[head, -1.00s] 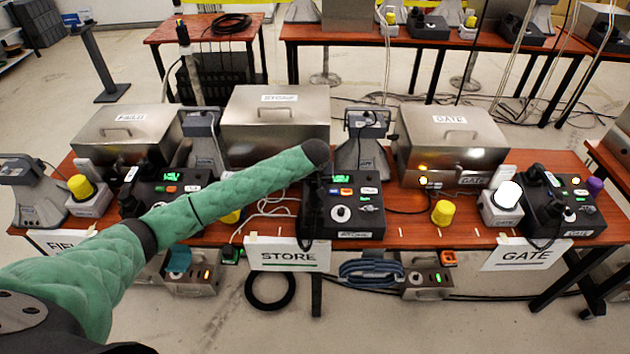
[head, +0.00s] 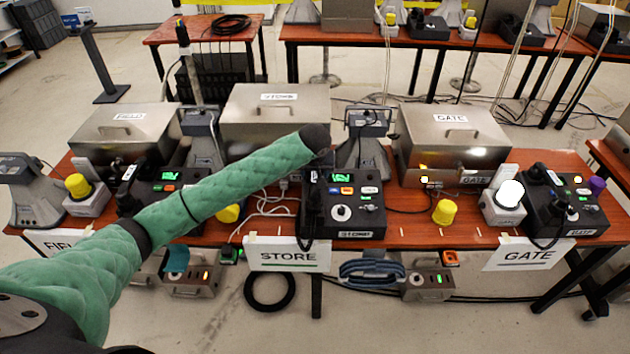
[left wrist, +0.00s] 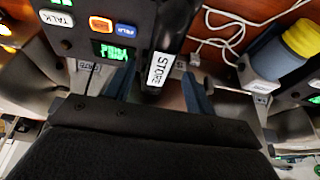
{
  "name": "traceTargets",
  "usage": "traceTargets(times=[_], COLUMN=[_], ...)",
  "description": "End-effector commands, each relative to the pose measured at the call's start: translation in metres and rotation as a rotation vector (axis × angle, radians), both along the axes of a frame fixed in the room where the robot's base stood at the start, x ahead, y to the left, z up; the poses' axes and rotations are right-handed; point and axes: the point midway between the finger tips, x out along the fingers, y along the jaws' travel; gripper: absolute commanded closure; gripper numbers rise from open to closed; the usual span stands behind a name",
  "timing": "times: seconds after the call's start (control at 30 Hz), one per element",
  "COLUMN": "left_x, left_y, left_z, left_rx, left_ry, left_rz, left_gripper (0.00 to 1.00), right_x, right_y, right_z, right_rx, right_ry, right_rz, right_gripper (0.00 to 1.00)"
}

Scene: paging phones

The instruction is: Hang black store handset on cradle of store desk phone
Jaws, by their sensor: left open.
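The black store handset (left wrist: 172,40), with a white STORE label, lies along the side of the store desk phone (left wrist: 110,30) in the left wrist view. In the head view the handset (head: 307,212) is a dark shape along the left edge of the store desk phone (head: 352,213). I cannot tell whether it is fully seated on the cradle. My left gripper (left wrist: 160,86) is open, its two blue fingers on either side of the labelled end of the handset. In the head view its fingers are hidden behind the green arm's dark end. My right gripper is not in view.
A yellow-capped beacon (left wrist: 285,55) and white cables (left wrist: 225,30) are beside the phone. The gate phone (head: 565,205) is at the right of the table and the field phone (head: 160,187) at the left. Metal boxes (head: 275,118) line the back.

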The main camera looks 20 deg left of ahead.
Motion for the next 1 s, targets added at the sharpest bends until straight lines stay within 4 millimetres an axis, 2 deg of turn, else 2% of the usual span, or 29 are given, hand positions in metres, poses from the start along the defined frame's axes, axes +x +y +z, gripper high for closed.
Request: traceTargets(times=[0.2,0.4,1.0], left_x=[-0.013,-0.019,-0.023], left_y=[-0.005,-0.006,-0.008], left_z=[0.033,0.05,0.05], left_rx=[-0.001,-0.001,-0.002], left_ry=[-0.002,-0.001,0.001], left_rz=[-0.001,0.0,-0.006], left_gripper=[0.46,0.46,0.46], right_x=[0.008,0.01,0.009], right_y=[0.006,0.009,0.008], right_z=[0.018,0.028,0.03], right_rx=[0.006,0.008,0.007], right_ry=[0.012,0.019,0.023], right_rz=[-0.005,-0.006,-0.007], right_gripper=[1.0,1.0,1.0])
